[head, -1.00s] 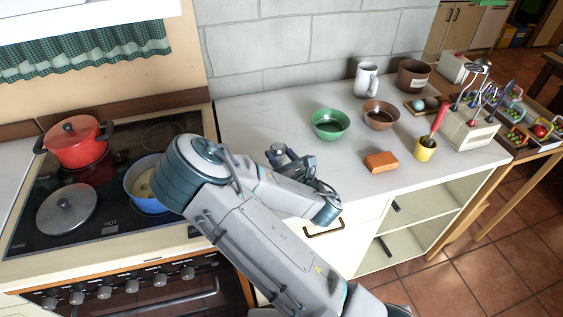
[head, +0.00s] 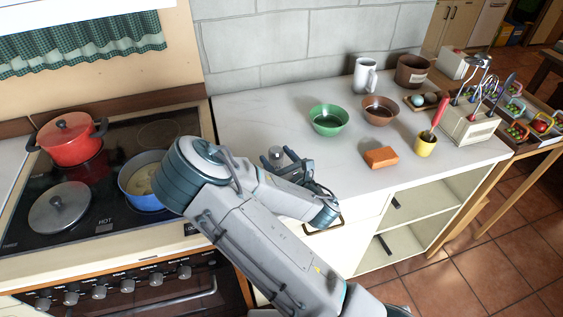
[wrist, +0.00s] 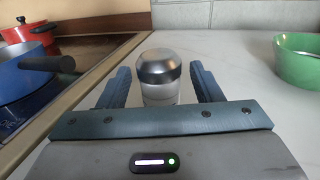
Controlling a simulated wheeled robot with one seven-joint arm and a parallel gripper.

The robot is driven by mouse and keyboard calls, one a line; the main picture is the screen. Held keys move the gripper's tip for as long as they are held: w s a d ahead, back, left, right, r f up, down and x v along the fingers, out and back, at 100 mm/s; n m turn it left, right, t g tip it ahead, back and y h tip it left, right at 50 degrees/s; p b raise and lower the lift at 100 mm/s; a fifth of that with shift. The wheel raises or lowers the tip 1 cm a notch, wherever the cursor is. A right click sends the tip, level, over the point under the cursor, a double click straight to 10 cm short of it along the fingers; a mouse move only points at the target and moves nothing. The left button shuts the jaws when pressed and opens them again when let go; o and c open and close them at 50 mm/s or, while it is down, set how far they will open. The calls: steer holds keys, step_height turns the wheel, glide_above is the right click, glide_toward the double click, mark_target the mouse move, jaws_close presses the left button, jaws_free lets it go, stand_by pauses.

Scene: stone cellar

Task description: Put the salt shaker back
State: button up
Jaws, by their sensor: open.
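The salt shaker (wrist: 161,78) has a rounded silver cap and a pale body. It stands upright on the white worktop beside the stove. In the head view its top (head: 276,153) shows just past my wrist. My gripper (wrist: 161,88) is open, with one blue finger on each side of the shaker. A narrow gap seems to show on both sides, and I cannot tell whether either finger touches. The shaker's lower part is hidden behind my gripper body.
Left is the stove with a red pot (head: 70,140), a blue pan (head: 148,205) and a loose lid (head: 60,207). On the worktop are a green bowl (head: 328,121), a brown bowl (head: 380,109), an orange block (head: 381,158) and a yellow cup (head: 425,147).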

mark_target(280, 160)
steer(key=shift+r, duration=0.3)
steer(key=v, duration=0.1)
steer(key=b+v, duration=0.1)
steer(key=v, duration=0.3)
steer(key=shift+f, duration=0.35)
steer(key=shift+r+p, duration=0.25)
steer(key=shift+p, duration=0.1)
steer(key=shift+s+d+f+p, duration=0.1)
steer(key=shift+s+d+p, duration=0.15)
steer(key=shift+p, duration=0.55)
steer(key=p, duration=0.1)
steer(key=s+p, duration=0.1)
steer(key=shift+s+d+p, duration=0.15)
steer(key=shift+d+p, duration=0.15)
steer(key=shift+p, duration=0.05)
steer(key=shift+s+d+f+p, duration=0.1)
steer(key=shift+s+d+p, duration=0.25)
steer(key=shift+s+p, duration=0.45)
steer(key=p, duration=0.1)
steer(key=s+d+p, duration=0.1)
steer(key=p, duration=0.1)
steer(key=shift+s+r, duration=0.2)
steer(key=shift+r, duration=0.15)
steer(key=shift+s+d+f+p, duration=0.15)
steer(key=shift+s+d+p, duration=0.25)
steer(key=shift+s+p, duration=0.15)
steer(key=shift+f, duration=0.1)
